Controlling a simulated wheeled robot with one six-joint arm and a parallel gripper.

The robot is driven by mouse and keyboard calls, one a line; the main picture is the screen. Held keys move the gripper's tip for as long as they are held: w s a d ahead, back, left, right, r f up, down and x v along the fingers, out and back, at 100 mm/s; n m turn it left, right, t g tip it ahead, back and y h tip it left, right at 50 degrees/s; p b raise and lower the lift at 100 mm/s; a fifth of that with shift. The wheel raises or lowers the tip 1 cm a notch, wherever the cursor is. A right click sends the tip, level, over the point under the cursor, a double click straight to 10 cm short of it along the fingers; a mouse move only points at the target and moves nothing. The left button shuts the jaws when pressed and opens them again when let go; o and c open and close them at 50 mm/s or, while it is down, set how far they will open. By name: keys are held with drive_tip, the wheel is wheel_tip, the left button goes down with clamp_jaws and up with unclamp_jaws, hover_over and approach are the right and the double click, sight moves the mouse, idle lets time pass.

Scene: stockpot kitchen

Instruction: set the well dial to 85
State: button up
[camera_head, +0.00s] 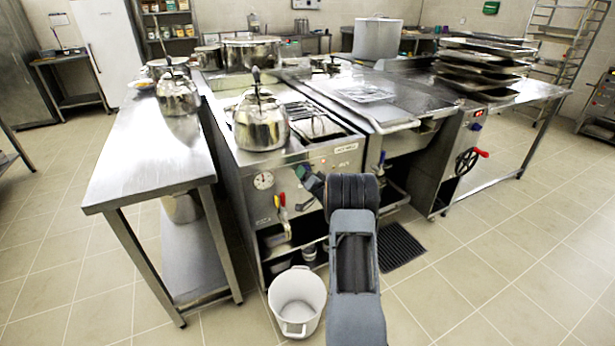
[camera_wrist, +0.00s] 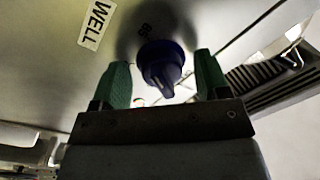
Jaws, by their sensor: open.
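The dark blue well dial (camera_wrist: 160,64) is on the steel front panel, under a white label reading WELL (camera_wrist: 97,24). Small dark digits on the panel beside the dial look like 85, seen rotated. A raised ridge on the dial's face points toward the bottom of the wrist view. My gripper (camera_wrist: 164,78) is open, with one green fingertip on each side of the dial and a visible gap on both sides. In the head view my gripper (camera_head: 308,182) is at the cooker's front panel, and my arm hides part of that panel.
A round gauge (camera_head: 263,180) and red and yellow handles (camera_head: 280,203) are left of my gripper on the cooker front. A white bucket (camera_head: 297,300) stands on the floor below. A kettle (camera_head: 261,125) sits on the cooker top. A steel table (camera_head: 140,160) is at left.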

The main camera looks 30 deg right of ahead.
drive_tip(key=shift+s, duration=0.1)
drive_tip(key=s+a, duration=0.1)
drive_tip(key=s, duration=1.2)
drive_tip(key=shift+s+f+p, duration=0.25)
drive_tip(key=shift+s+p, duration=0.05)
